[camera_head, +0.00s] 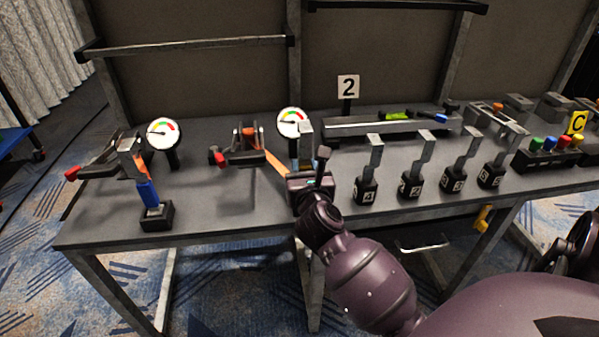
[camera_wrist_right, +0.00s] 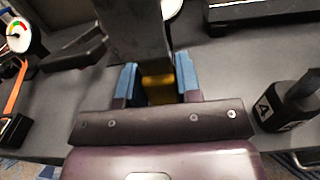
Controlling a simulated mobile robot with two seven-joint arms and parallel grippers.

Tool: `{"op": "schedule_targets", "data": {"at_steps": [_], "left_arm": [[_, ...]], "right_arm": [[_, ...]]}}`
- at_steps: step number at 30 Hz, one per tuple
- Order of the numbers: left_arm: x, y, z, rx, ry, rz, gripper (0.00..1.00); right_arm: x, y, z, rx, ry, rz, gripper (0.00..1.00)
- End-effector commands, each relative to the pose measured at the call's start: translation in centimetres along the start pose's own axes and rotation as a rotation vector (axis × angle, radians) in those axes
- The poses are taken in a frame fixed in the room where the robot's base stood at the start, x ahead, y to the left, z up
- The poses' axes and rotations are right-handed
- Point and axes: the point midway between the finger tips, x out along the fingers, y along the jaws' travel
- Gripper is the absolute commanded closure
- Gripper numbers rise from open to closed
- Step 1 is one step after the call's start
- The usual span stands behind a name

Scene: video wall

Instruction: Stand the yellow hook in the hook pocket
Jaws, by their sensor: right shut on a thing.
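My right gripper (camera_head: 306,168) is over the front middle of the table. In the right wrist view its blue-padded fingers (camera_wrist_right: 158,84) are shut on the yellow grip of the yellow hook (camera_wrist_right: 158,92). The hook's grey metal part (camera_wrist_right: 138,35) rises from the grip, and its top shows above the gripper in the head view (camera_head: 306,133). The hook's lower end is hidden by the gripper. I cannot make out the hook pocket or whether the hook touches one. My left gripper is not in view.
A blue-gripped piece (camera_head: 148,194) stands in a black block (camera_head: 157,218) at the left. Numbered black blocks with grey bent bars, such as block 4 (camera_head: 366,194), stand to the right. Clamps and gauges (camera_head: 163,133) are behind.

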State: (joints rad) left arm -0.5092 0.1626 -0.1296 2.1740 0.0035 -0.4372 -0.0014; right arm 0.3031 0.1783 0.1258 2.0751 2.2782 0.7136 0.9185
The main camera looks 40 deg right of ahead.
Motion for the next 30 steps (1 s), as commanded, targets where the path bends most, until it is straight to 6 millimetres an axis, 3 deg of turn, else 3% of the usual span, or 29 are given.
{"op": "schedule_targets", "data": {"at_steps": [1,8,14,15,19,30], "left_arm": [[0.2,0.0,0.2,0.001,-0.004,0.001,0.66],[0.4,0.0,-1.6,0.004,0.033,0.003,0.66],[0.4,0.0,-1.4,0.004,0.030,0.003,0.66],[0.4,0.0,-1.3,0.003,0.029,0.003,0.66],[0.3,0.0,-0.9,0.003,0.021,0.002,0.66],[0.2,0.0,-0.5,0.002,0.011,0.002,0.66]], "right_arm": [[0.0,0.0,-0.7,-0.002,0.002,0.000,0.89],[0.0,0.0,-0.2,0.002,-0.005,0.000,0.89],[0.0,0.0,-0.6,0.000,-0.003,-0.001,0.89],[0.0,0.0,-0.6,0.001,-0.003,-0.001,0.64],[0.0,0.0,-0.6,0.001,-0.003,0.000,0.44],[0.0,0.0,-0.1,0.002,-0.005,0.000,0.43]]}}
